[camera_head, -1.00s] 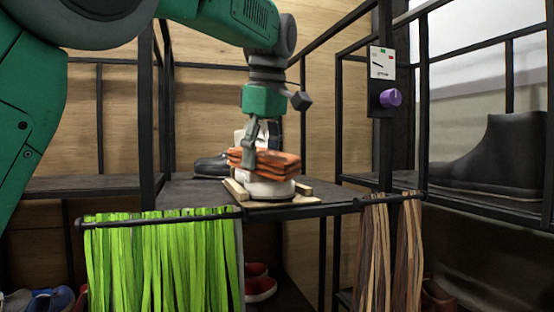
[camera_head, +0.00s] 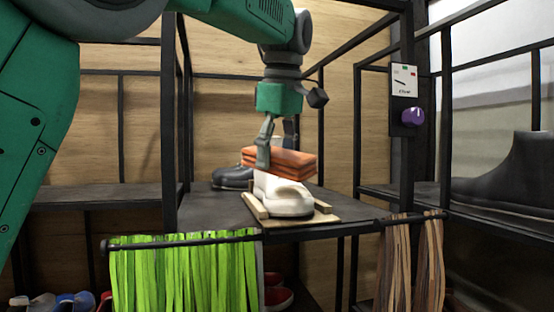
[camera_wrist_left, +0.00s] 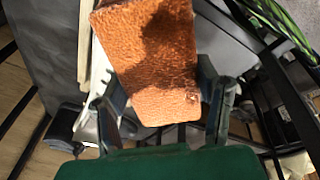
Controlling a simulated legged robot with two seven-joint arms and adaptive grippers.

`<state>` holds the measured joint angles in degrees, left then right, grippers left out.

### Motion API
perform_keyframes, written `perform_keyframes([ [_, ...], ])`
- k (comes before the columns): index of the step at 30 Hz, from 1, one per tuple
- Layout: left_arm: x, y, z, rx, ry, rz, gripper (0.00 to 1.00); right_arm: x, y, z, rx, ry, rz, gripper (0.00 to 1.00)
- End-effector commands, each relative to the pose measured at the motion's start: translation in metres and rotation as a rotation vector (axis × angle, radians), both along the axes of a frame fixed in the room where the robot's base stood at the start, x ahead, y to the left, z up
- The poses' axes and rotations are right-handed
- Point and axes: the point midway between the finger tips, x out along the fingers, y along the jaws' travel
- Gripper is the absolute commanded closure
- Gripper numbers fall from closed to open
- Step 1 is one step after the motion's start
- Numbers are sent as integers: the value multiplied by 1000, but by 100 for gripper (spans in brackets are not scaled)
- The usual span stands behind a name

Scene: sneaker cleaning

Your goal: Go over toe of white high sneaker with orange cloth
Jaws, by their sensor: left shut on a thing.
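The white high sneaker (camera_head: 287,194) stands in a light wooden frame (camera_head: 319,219) on the dark shelf, its toe facing the front right. My left gripper (camera_head: 267,150) is shut on the folded orange cloth (camera_head: 290,161) and holds it above the sneaker, over the upper part and the toe side. A gap shows between the cloth and the toe. In the left wrist view the cloth (camera_wrist_left: 155,60) fills the middle between the fingers and hides most of the sneaker. My right gripper is not in view.
A dark shoe (camera_head: 232,177) stands behind the sneaker. Green strips (camera_head: 185,275) and brown strips (camera_head: 411,265) hang from the front rail. A black post with a purple knob (camera_head: 412,117) rises at right. A black boot (camera_head: 510,170) stands on the right shelf.

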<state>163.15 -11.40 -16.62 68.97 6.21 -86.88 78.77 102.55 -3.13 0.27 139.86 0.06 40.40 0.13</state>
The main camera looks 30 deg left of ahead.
Motion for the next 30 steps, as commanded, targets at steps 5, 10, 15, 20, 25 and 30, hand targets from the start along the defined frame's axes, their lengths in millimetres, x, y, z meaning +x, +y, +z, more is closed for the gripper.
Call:
perform_keyframes([
  [5, -1, -3, 17, 0, -3, -1, 66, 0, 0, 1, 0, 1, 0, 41],
  [10, -3, -5, 23, 0, -1, 1, 66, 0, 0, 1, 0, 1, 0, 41],
  [15, -3, -5, 23, 0, -1, 1, 66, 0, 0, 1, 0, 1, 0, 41],
  [20, -4, -6, 31, 0, -3, -1, 66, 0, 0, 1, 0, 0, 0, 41],
  [25, -6, -9, 46, 0, -3, -1, 66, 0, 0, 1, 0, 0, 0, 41],
  [30, -6, -10, 55, 1, -6, 1, 66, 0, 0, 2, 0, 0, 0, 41],
])
